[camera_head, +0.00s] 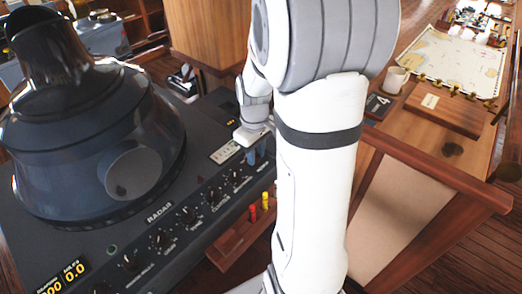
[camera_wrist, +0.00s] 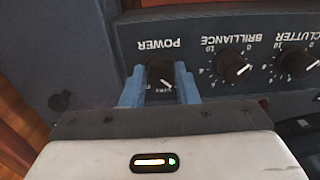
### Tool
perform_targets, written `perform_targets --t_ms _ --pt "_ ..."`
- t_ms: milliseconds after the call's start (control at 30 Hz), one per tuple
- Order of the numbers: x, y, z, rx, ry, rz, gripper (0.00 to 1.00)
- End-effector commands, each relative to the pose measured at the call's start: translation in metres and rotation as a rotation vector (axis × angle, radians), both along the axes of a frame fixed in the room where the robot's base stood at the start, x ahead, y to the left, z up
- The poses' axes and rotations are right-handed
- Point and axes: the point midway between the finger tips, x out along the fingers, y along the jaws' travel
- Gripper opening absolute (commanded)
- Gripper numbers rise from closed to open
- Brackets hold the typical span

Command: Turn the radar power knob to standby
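The radar power knob (camera_wrist: 160,72) is black and sits under the POWER label, which reads upside down in the wrist view. A light pointer line on it points to the lower right, toward small position marks that I cannot read clearly. My gripper (camera_wrist: 160,80) has its two blue fingers on either side of this knob. The gap between them is narrow, about the knob's width; whether they press on it is unclear. In the head view my gripper (camera_head: 257,152) is at the far end of the knob row, and the power knob is hidden there.
The brilliance knob (camera_wrist: 233,67) and clutter knob (camera_wrist: 297,62) stand close beside the power knob. The radar console (camera_head: 85,235) carries a large dark viewing hood (camera_head: 90,125).

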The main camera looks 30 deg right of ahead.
Motion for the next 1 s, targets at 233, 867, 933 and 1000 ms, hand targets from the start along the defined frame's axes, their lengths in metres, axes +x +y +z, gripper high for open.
perform_targets --t_ms 233,867,933,1000 --pt "0.0001 -0.0001 0.0002 -0.001 -0.001 -0.001 0.07" --pt "0.0013 -0.0012 0.0 -0.002 -0.007 -0.225 0.04" --pt "0.0014 -0.0012 0.0 -0.002 -0.007 -0.285 0.04" --pt "0.0015 -0.0012 0.0001 -0.002 -0.007 -0.346 0.04"
